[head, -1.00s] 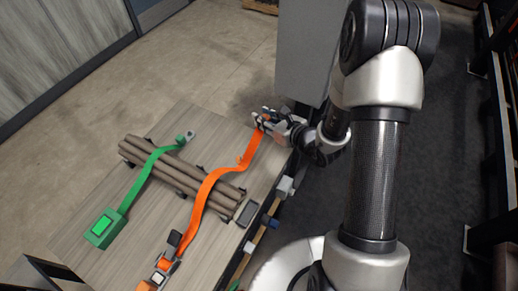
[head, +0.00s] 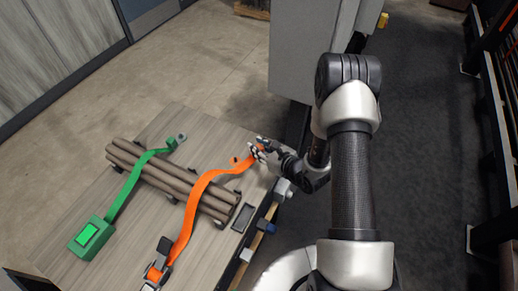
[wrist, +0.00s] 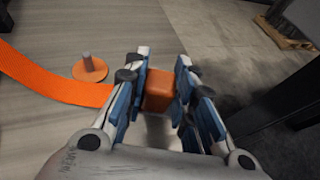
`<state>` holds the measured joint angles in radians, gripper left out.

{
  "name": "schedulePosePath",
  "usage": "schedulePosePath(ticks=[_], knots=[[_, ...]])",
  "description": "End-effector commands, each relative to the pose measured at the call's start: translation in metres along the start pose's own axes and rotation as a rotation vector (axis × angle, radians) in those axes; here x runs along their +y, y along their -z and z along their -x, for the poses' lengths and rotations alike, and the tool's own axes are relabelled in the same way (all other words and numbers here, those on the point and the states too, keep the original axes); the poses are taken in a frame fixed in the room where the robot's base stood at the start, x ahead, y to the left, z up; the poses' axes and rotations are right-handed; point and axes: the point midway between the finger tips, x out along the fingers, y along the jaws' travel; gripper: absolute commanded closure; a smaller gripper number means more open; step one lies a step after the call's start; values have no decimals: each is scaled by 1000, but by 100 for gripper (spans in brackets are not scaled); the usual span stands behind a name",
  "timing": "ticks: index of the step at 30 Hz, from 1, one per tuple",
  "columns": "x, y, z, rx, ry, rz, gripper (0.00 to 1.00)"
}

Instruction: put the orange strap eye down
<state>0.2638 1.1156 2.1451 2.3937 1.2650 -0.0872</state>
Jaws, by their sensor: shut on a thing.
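An orange strap (head: 190,205) runs across a bundle of brown rods (head: 170,175) on the table, from an orange and black ratchet (head: 157,264) to my gripper (head: 259,150). In the wrist view my gripper (wrist: 161,88) is shut on the orange strap eye (wrist: 158,90), a block-like end between the blue finger pads. The strap (wrist: 45,83) comes in from the left and passes behind the left finger. An orange disc with a grey peg (wrist: 90,70) stands on the table left of the fingers. It also shows in the head view (head: 236,161). The eye's underside is hidden.
A green strap (head: 130,185) crosses the rods further left, with a green box (head: 91,237) at its near end and a grey fitting (head: 181,137) at its far end. A dark flat item (head: 243,217) lies near the right table edge. A grey cabinet (head: 305,50) stands beyond.

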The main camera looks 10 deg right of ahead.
Motion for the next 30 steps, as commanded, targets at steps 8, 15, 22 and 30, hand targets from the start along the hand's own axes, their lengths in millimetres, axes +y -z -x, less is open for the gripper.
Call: schedulePosePath(ticks=[8,15,22,30], knots=[[0,2,-1,-1,0,1,100],[0,2,-1,0,0,1,63],[0,2,-1,0,0,1,56],[0,-3,1,0,0,1,56]])
